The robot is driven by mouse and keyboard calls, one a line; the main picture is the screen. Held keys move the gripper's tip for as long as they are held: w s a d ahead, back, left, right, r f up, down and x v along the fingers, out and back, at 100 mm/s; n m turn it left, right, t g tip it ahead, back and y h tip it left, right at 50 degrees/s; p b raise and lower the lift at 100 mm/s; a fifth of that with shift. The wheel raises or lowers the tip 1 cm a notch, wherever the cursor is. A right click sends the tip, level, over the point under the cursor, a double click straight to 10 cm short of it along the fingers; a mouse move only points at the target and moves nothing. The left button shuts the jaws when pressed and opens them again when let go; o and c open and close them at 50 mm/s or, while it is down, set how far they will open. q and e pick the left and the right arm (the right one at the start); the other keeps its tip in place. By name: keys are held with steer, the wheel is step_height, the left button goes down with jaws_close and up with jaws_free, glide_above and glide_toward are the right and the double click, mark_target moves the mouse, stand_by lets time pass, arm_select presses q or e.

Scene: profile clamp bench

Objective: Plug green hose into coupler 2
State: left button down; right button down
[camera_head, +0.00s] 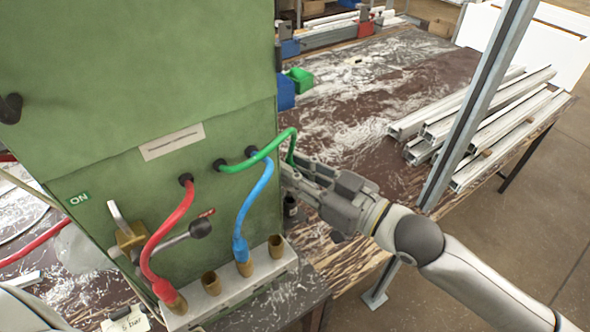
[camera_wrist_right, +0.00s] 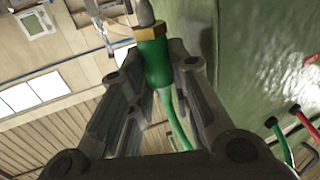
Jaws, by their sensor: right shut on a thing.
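The green hose (camera_head: 262,155) runs from a black port on the green machine face and curves right and down to my right gripper (camera_head: 292,174). In the right wrist view, my right gripper (camera_wrist_right: 154,72) is shut on the hose's green end (camera_wrist_right: 153,60), which has a brass collar and a grey tip. The tip is in free air, apart from the couplers. Brass couplers stand in a row on a pale block (camera_head: 230,292). An empty coupler (camera_head: 211,283) sits between the red and blue hoses; another empty one (camera_head: 276,246) is at the right end. No coupler numbers are readable. My left gripper is not visible.
A red hose (camera_head: 165,230) and a blue hose (camera_head: 252,205) end in the other couplers. A lever with a black knob (camera_head: 201,228) stands close to the red hose. A metal post (camera_head: 480,100) and white profiles (camera_head: 510,120) are to the right.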

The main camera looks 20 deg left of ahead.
stand_by(0.5)
steer(key=s+d+p, duration=0.1)
steer(key=s+d, duration=0.8)
steer(key=d, duration=0.2)
steer(key=shift+d, duration=0.2)
stand_by(1.7)
